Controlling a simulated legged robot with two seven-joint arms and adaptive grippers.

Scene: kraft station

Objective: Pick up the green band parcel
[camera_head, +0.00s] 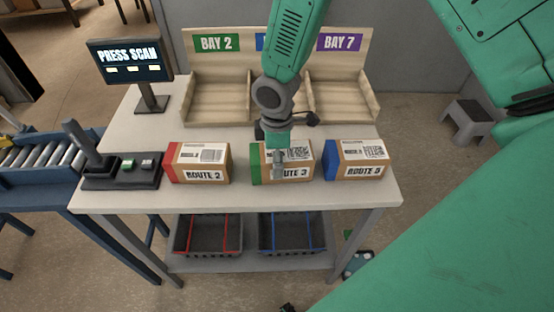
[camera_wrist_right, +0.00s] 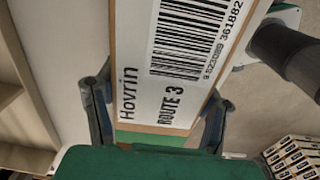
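The green band parcel (camera_head: 298,162) is a brown box labelled ROUTE 3 with a green end. It sits on the table between two other parcels. My right gripper (camera_head: 278,155) is over it from above and hides part of its top and front. In the right wrist view, the label side of the parcel (camera_wrist_right: 165,92) fills the space between the spread fingers of my right gripper (camera_wrist_right: 160,100). One finger is at each side of the box, very close to it; contact is unclear. My left gripper is not in view.
A red band parcel (camera_head: 202,164) stands left and a blue band parcel (camera_head: 357,160) right on the table (camera_head: 240,197). A wooden bay rack (camera_head: 215,97) is behind. A scan screen (camera_head: 130,60) and a scanner stand (camera_head: 118,178) are at left. Crates (camera_head: 208,235) sit below.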

